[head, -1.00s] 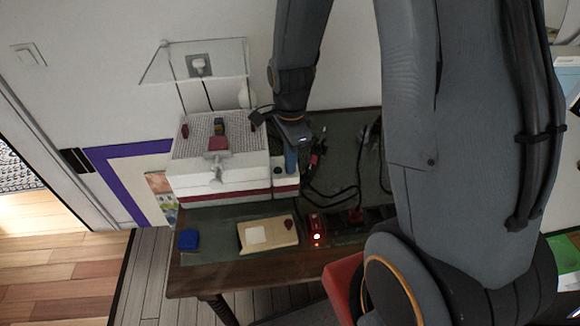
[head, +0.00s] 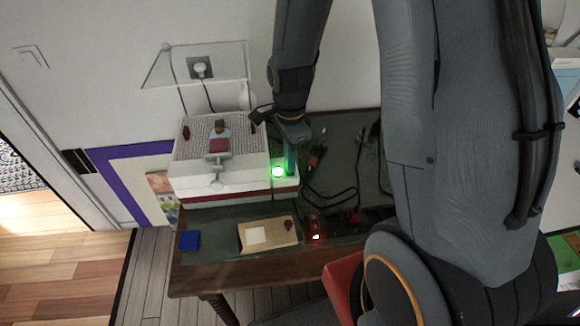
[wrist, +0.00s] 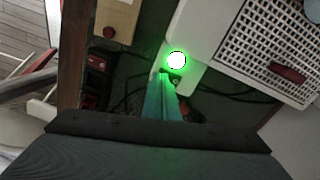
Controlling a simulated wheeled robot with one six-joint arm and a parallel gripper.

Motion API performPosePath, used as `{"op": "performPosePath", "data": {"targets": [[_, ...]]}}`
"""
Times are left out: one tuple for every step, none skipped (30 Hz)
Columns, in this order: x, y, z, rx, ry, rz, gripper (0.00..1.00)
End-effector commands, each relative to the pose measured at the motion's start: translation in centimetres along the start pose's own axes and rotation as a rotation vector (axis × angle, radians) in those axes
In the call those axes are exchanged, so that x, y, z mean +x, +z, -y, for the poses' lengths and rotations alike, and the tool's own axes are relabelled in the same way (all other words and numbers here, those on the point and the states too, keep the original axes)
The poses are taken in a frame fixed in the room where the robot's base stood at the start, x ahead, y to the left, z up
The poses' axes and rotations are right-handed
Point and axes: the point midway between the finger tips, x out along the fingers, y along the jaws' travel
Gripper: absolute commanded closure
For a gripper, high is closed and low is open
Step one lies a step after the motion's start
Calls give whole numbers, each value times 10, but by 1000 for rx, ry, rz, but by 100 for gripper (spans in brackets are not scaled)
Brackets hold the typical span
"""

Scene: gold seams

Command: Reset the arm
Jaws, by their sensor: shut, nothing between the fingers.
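My gripper (head: 290,172) is at the right side of the white machine (head: 232,188) on the dark table, its fingers pointing down. In the wrist view my gripper (wrist: 168,78) is shut and empty, and its tips are close to a bright green light (wrist: 176,60) on the machine's lower step. The green light also shows in the head view (head: 278,171), just left of the fingers. I cannot tell whether the fingertips touch the machine.
A tan box (head: 282,232) with a white label and a blue block (head: 189,240) lie at the table's front. A red-lit power strip (head: 316,236) and black cables (head: 335,190) lie right of them. A clear shelf (head: 225,65) is on the wall.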

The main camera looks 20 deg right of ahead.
Motion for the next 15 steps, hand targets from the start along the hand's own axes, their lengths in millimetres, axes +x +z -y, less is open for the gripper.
{"op": "performPosePath", "data": {"targets": [[0, 0, 0, 0, 0, 0, 100], [0, 0, 0, 0, 0, 0, 100], [0, 0, 0, 0, 0, 0, 100], [0, 0, 0, 0, 0, 0, 100], [0, 0, 0, 0, 0, 0, 100], [0, 0, 0, 0, 0, 0, 100], [0, 0, 0, 0, 0, 0, 100], [0, 0, 0, 0, 0, 0, 100], [0, 0, 0, 0, 0, 0, 100], [0, 0, 0, 0, 0, 0, 100], [0, 0, 0, -2, 0, 0, 100], [0, 0, 0, -8, -1, 0, 100], [-2, 0, -1, -19, -2, 0, 100], [-3, 0, -2, -37, -4, 0, 100], [-7, 0, -3, -70, -7, -1, 100]]}}
